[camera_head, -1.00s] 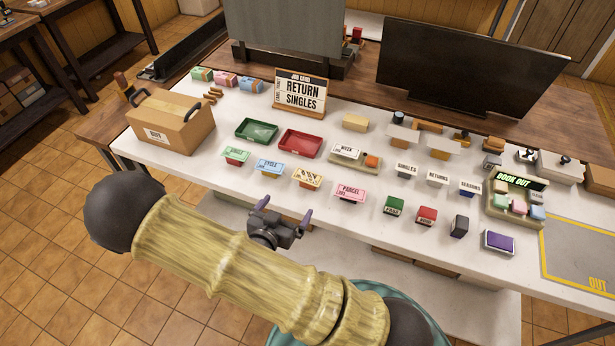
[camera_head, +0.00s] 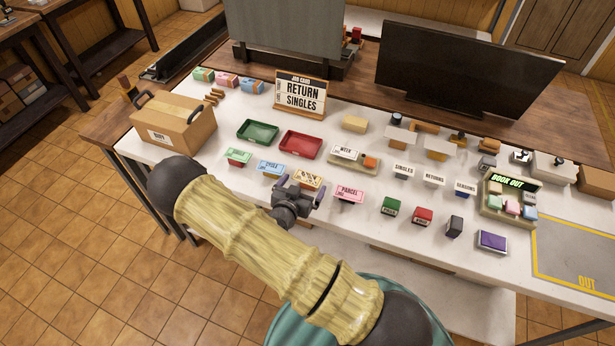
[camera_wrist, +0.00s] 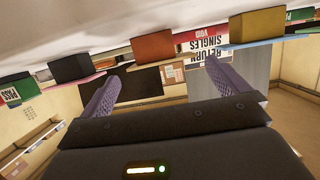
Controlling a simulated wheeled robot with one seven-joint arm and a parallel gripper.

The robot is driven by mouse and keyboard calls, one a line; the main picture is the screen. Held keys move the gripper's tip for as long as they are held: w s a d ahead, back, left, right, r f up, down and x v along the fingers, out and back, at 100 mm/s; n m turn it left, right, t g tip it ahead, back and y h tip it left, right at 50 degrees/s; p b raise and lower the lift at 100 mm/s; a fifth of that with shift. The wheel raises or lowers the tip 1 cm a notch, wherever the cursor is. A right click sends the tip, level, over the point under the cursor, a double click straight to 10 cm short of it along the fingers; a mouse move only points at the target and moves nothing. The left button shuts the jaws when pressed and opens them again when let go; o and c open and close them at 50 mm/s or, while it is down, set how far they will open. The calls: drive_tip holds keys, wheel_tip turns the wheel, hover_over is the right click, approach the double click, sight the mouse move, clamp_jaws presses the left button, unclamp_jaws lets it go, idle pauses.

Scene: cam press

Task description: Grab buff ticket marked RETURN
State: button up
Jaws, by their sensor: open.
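The buff ticket (camera_head: 309,179) lies in the front row on the white bench, between the blue CYCLE ticket (camera_head: 270,168) and the pink PARCEL ticket (camera_head: 349,194). Its print is too small to read and my gripper partly covers its near side. My gripper (camera_head: 298,191) is open and empty, just in front of the buff ticket. In the wrist view the scene is upside down; the two purple fingers (camera_wrist: 168,86) stand wide apart with nothing between them. An orange block (camera_wrist: 153,46) shows beyond them, near the bench edge. I cannot tell whether the fingers are level with the ticket.
A green SINGLE ticket (camera_head: 237,156) sits at the row's left. Green (camera_head: 390,205) and red (camera_head: 422,215) stamps stand to the right. Green (camera_head: 258,131) and red trays (camera_head: 300,144) lie behind. The job card (camera_head: 300,94) reads RETURN SINGLES. A cardboard box (camera_head: 172,124) stands left.

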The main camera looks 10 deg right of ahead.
sight(307, 179)
drive_tip(key=shift+w, duration=0.1)
drive_tip(key=p+x, duration=0.2)
drive_tip(key=x, duration=0.2)
drive_tip(key=shift+p, duration=0.35)
drive_tip(key=shift+w+d+f, duration=0.2)
drive_tip(key=shift+w+f, duration=0.1)
drive_tip(key=shift+w, duration=0.1)
drive_tip(key=shift+c, duration=0.2)
drive_tip(key=c, duration=0.8)
